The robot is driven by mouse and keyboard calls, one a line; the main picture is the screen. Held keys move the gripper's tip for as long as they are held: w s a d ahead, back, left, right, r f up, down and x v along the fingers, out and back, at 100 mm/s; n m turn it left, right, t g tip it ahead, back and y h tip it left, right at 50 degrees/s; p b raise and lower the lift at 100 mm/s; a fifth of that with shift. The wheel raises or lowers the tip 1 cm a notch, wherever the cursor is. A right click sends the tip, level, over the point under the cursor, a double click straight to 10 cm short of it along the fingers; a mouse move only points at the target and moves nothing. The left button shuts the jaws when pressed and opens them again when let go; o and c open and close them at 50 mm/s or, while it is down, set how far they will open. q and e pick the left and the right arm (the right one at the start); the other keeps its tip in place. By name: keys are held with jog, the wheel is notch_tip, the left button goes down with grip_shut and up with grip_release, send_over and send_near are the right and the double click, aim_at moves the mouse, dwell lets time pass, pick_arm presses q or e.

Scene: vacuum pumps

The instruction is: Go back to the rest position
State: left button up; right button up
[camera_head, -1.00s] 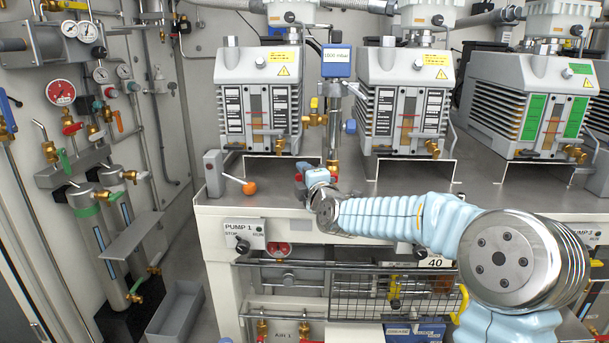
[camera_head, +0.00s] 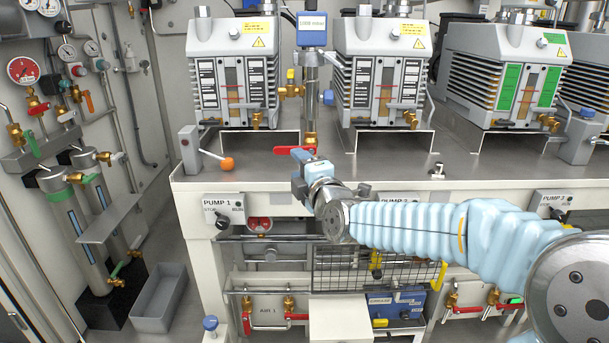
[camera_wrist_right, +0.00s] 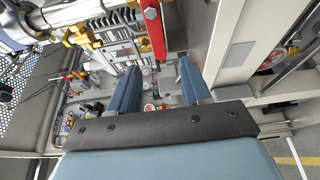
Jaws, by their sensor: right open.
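My right gripper (camera_head: 299,168) is in front of the bench edge, just below a red valve lever (camera_head: 292,150) on the vertical brass pipe between the first two pumps. In the right wrist view its two blue fingers (camera_wrist_right: 160,88) stand apart with nothing between them. A red lever (camera_wrist_right: 152,28) shows beyond the fingertips there, apart from them. My right arm reaches in from the lower right in a pale blue sleeve. My left gripper is not in view.
The bench (camera_head: 270,165) carries several pumps, with an orange-knobbed lever (camera_head: 226,163) at its left. Below are the PUMP 1 switch (camera_head: 224,216), a wire basket (camera_head: 370,270) and a blue box (camera_head: 397,304). A grey bin (camera_head: 160,297) stands on the floor at left.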

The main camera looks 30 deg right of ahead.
jog(key=shift+s+a, duration=0.2)
jog(key=shift+s, duration=0.95)
jog(key=w+a+f+m+g+y+p, duration=0.15)
jog(key=a+f+m+g, duration=0.3)
jog(key=f, duration=1.05)
jog(key=a+f+m+g+y, duration=0.35)
jog(key=a+f, duration=0.25)
jog(key=f, duration=0.9)
jog(key=s+a+f+m+g+y+p, duration=0.1)
jog(key=s+a+f+m+g, duration=0.3)
jog(key=s+f, duration=0.6)
jog(key=s+a+f+m+g+p, duration=0.1)
jog(key=s+a+f+m+g, duration=0.4)
jog(key=s+f, duration=0.6)
jog(key=a+m, duration=0.1)
jog(key=a, duration=0.1)
jog(key=shift+a+f+y, duration=0.15)
jog(key=shift+a+y, duration=0.25)
